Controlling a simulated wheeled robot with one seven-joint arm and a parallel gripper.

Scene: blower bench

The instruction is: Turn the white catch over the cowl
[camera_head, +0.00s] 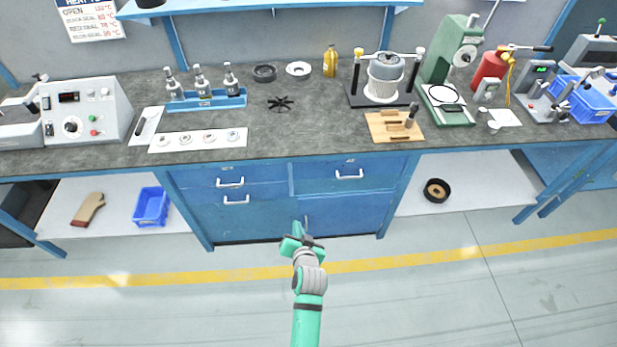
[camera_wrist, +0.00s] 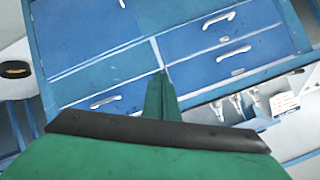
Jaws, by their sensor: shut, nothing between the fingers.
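A fixture with a black base (camera_head: 357,97) stands on the bench right of centre. It holds a white and grey rounded body with a grey-blue cowl (camera_head: 388,64) on top, between two upright posts. My gripper (camera_head: 304,225) is shut and empty, well below and left of the fixture, in front of the blue drawers. Its fingers also show in the wrist view (camera_wrist: 161,95).
A wooden block with a dark handle (camera_head: 393,128) lies before the fixture. A green press (camera_head: 447,60) stands close on its right, and a yellow bottle (camera_head: 330,62) on its left. Blue drawers (camera_head: 240,215) face my gripper. The floor around my arm is clear.

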